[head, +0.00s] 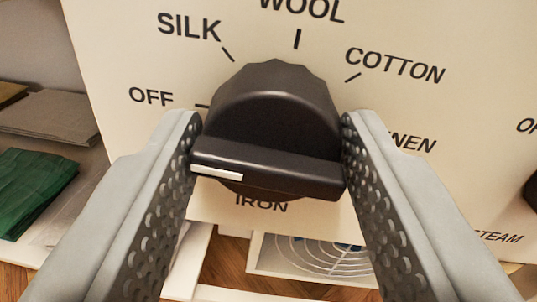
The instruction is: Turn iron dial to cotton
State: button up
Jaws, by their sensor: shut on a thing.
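The iron dial (275,115) is a black knob with a raised bar handle across its front, in the middle of the head view. A white pointer mark (217,172) sits on the left end of the bar and faces left, toward the OFF side. The COTTON label (395,66) and its tick are at the dial's upper right. My gripper (270,132) is shut on the dial, one finger at each end of the bar. The right finger partly hides the LINEN label.
The cream panel (115,45) also carries OFF, SILK and WOOL labels, with IRON below the dial. Part of another black knob (531,190) shows at the right edge, near a STEAM label. Green folded cloth (35,185) lies at the left.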

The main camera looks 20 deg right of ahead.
jog(key=m, duration=0.7)
jog(key=shift+d+f+t, duration=0.1)
jog(key=shift+f+t, duration=0.05)
jog(key=shift+t, duration=0.15)
jog(key=m+h, duration=0.1)
jog(key=m, duration=0.7)
jog(key=shift+f, duration=0.1)
jog(key=m, duration=0.7)
jog(key=shift+f+h, duration=0.1)
jog(key=shift+h, duration=0.3)
jog(key=m, duration=0.5)
jog(key=shift+m, duration=0.3)
jog(key=o, duration=0.9)
jog(key=shift+f, duration=0.1)
jog(key=shift+r, duration=0.2)
